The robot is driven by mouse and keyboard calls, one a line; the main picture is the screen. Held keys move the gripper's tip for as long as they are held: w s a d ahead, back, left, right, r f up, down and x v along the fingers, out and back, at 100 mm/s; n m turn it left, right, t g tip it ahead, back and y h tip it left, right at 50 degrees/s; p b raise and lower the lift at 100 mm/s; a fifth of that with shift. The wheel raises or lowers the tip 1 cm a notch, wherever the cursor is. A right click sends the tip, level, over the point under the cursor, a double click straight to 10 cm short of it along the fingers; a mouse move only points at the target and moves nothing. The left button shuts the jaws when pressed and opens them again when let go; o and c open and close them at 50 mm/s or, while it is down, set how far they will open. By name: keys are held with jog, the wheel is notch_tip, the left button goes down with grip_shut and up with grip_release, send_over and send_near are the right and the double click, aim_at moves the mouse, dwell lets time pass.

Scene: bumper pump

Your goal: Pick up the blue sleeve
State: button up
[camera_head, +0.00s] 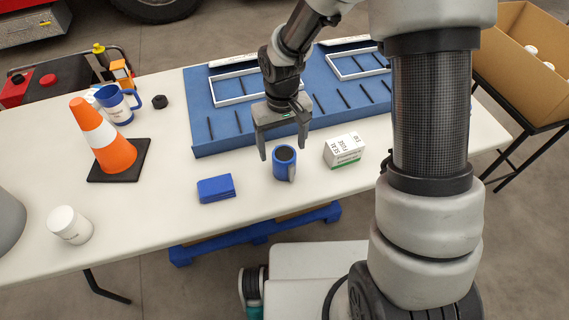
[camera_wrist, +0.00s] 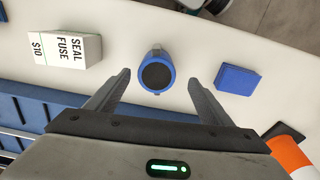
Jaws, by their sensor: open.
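The blue sleeve (camera_head: 284,170), a short upright cylinder with a dark round top, stands on the white table near its front edge. In the wrist view the sleeve (camera_wrist: 157,85) appears from above, with a small tab on its side. My gripper (camera_head: 284,151) is open and empty, pointing down above and slightly behind the sleeve. In the wrist view my gripper (camera_wrist: 158,78) has one finger to each side of the sleeve, with gaps on both sides and no visible contact.
A white seal fuse box (camera_head: 344,149) stands right of the sleeve, and a blue block (camera_head: 216,189) lies left. A blue tray (camera_head: 205,135) with white frames is behind. An orange cone (camera_head: 108,145), a blue mug (camera_head: 117,106) and a white jar (camera_head: 68,225) stand farther left.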

aim_at(284, 154)
jog(key=f, duration=0.5)
jog(key=shift+w+d+f+b, duration=0.1)
jog(key=shift+d+f+b, duration=0.2)
jog(key=shift+b, duration=0.1)
jog(key=shift+r, duration=0.1)
jog(key=c, duration=1.6)
